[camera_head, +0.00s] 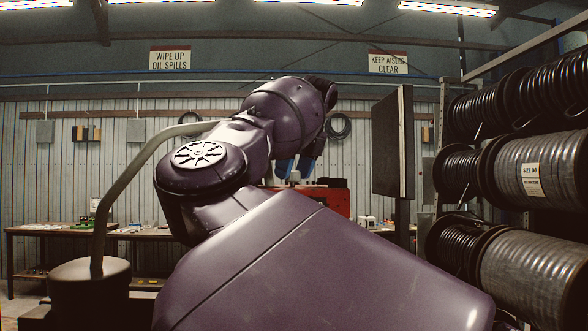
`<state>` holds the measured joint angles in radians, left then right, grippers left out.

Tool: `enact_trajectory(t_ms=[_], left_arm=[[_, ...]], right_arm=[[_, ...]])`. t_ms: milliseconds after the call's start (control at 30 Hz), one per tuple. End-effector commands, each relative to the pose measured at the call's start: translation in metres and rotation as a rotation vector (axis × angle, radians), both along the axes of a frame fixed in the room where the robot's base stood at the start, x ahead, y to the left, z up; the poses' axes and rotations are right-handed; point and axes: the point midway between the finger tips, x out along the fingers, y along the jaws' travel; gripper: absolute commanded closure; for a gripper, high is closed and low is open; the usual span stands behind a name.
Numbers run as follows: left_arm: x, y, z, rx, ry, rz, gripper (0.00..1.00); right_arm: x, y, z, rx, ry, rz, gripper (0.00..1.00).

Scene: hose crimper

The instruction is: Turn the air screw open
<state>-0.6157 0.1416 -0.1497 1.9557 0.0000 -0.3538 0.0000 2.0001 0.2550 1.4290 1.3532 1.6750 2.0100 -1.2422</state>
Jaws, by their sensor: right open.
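My right gripper (294,174) shows in the head view beyond my purple arm, with its blue fingers pointing down. The fingers are apart, with a gap between them. They are in front of or above a red machine (338,197), which I take to be the crimper. My arm covers the left and lower parts of this machine. I cannot make out the air screw. It is hidden or too small to tell, so I cannot say whether the fingers are around it. My left gripper is not in view.
A dark upright panel (393,145) stands right of the red machine. Hose reels (535,180) fill a rack at the right. A bent grey pipe (128,180) rises at the left from a round dark base (90,285). A workbench (60,231) stands behind it.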

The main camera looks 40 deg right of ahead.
Motion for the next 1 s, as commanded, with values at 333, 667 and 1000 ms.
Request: enact_trajectory(t_ms=[333,667,1000], left_arm=[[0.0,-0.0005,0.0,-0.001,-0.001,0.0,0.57],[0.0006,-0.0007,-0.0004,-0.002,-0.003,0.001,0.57],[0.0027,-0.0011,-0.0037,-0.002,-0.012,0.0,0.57]], right_arm=[[-0.0001,0.0001,0.0003,0.0,0.0,0.0,0.8],[-0.0002,0.0004,0.0001,-0.001,0.0,-0.03,0.88],[0.0,0.0017,-0.0007,0.0,0.0,-0.234,0.88]])
